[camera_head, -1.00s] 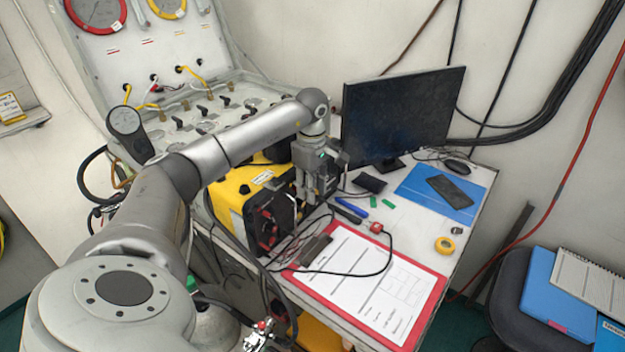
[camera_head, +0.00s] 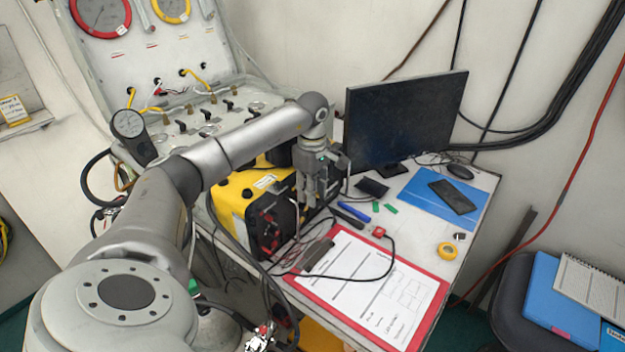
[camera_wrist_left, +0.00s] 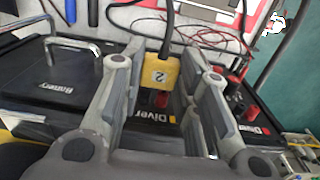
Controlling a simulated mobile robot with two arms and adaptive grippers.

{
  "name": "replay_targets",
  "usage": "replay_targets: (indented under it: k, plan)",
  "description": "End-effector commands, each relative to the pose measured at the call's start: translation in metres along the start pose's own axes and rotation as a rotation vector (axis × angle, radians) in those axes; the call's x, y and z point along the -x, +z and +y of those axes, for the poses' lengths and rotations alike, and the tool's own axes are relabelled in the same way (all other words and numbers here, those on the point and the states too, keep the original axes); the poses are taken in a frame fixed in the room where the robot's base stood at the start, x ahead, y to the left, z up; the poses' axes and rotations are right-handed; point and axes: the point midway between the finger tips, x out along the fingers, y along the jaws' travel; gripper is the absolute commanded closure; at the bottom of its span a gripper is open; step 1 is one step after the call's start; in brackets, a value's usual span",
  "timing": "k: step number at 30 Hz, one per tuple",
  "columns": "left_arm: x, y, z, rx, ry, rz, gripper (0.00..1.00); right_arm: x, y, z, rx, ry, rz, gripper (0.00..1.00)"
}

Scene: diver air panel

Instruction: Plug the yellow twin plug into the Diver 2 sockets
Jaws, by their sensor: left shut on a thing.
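The yellow twin plug (camera_wrist_left: 160,72), marked 2 and with a dark cable, is between the fingers of my left gripper (camera_wrist_left: 155,85), which is shut on it. The plug is just beside a red socket (camera_wrist_left: 161,99) and a Diver label (camera_wrist_left: 152,117) on the black panel. The label's number is hidden, and I cannot tell whether the plug's pins touch the sockets. In the head view my left gripper (camera_head: 312,198) is over the front of the yellow and black unit (camera_head: 232,203), with the plug not discernible. My right gripper is not in view.
A second Diver label (camera_wrist_left: 250,129) with red and black posts (camera_wrist_left: 235,92) is at the right of the panel. A red clipboard (camera_head: 428,322), loose cables and a monitor (camera_head: 405,115) are near. A battery cover (camera_wrist_left: 45,82) with a handle is at the left.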

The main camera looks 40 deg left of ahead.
Motion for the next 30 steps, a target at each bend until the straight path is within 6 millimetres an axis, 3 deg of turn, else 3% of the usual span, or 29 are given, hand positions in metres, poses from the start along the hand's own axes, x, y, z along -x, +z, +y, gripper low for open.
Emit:
replay_targets:
  k: [30]
  plan:
    - [0.0005,-0.0081,0.0002,0.002,0.001,0.003,0.99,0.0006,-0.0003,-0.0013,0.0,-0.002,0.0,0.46]
